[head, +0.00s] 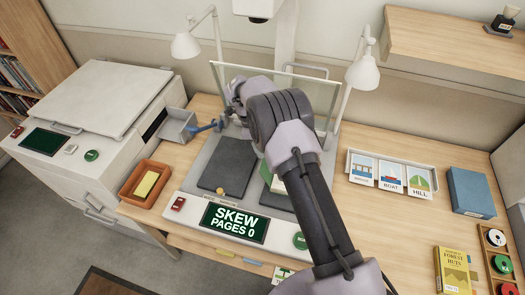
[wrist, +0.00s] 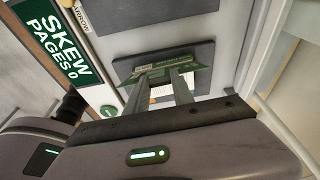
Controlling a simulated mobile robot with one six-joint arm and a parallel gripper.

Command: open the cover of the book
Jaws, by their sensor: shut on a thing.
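The green book (head: 266,172) lies on the right dark plate of the scanner cradle; my arm hides most of it in the head view. In the wrist view its green cover (wrist: 192,80) is tilted up at the fingertips, and pale pages show below it between the fingers. My gripper (wrist: 160,74) is shut on the cover's edge. My arm hides the gripper in the head view.
The scanner's screen (head: 235,222) reads "SKEW PAGES 0". A clear glass pane (head: 310,72) and two white lamps stand behind the cradle. The left plate (head: 226,174) has a small orange ball-like thing at its edge. An orange tray (head: 136,194) stands left.

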